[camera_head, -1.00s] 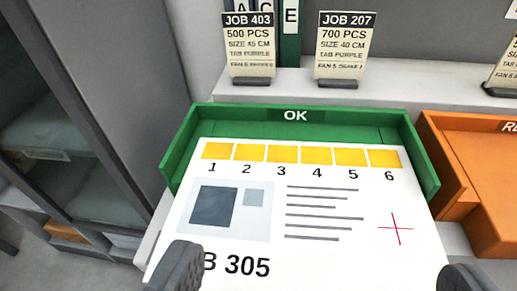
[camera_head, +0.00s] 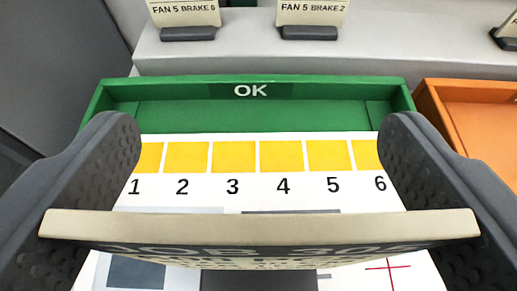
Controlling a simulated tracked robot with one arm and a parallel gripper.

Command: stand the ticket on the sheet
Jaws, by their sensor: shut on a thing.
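A cream ticket (camera_head: 258,226) is clamped by its two side edges between the fingers of my gripper (camera_head: 258,150). I look down on its top edge. Its face is steeply foreshortened, with a dark header reading roughly "JOB 305". A dark foot (camera_head: 258,280) shows below it. The white sheet (camera_head: 420,272) lies beneath and beyond, with a row of yellow squares numbered 1 to 6 and a red cross at lower right. The ticket hides the middle of the sheet. I cannot tell whether the foot touches the sheet.
The sheet lies in a green tray (camera_head: 250,92) marked OK. An orange tray (camera_head: 470,100) stands at right. Two standing tickets (camera_head: 185,12) (camera_head: 312,12) are on the grey ledge (camera_head: 245,50) behind, with part of another holder (camera_head: 505,38) at far right.

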